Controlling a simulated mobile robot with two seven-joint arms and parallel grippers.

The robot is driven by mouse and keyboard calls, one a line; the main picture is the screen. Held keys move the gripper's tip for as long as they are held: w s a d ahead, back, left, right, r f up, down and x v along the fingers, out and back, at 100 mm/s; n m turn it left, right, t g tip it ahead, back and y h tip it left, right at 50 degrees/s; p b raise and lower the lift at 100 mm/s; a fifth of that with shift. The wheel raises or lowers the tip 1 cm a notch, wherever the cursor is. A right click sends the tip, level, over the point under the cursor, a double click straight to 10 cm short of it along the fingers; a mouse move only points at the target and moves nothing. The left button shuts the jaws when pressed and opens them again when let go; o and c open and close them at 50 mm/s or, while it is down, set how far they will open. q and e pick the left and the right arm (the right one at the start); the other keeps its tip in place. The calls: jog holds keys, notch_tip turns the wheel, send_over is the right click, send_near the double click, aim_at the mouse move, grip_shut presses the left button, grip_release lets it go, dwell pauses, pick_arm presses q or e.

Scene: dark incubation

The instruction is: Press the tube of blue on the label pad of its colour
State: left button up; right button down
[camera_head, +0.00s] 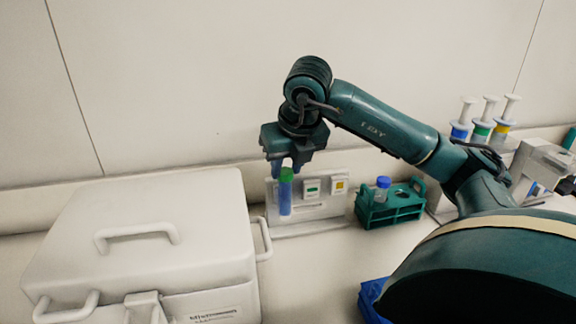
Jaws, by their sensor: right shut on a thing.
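The tube of blue (285,198), with a green cap and blue contents, hangs upright from my right gripper (287,167), which is shut on its top. The tube is in front of the left part of a white label panel (322,207). On this panel a pad with a green label (312,187) and a pad with a yellow label (340,185) show to the right of the tube. A blue label pad is not clearly visible; the tube and gripper cover that part. I cannot tell whether the tube touches the panel. My left gripper is out of view.
A large white lidded box (140,240) fills the left, close to the panel. A green rack (392,212) holding a blue-capped tube (383,187) stands right of the panel. Several plungers with coloured bands (482,130) stand far right. A blue object (372,300) is partly hidden by my arm.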

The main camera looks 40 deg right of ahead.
jog(key=shift+w+d, duration=0.3)
jog(key=shift+w, duration=0.25)
dwell(0.4)
dwell(0.6)
jog(key=shift+s, duration=0.15)
jog(key=shift+s+a, duration=0.2)
jog(key=s+a+b, duration=0.1)
jog(key=s+a, duration=0.2)
jog(key=s, duration=0.2)
jog(key=shift+s+b, duration=0.25)
jog(key=shift+b, duration=0.05)
dwell(0.8)
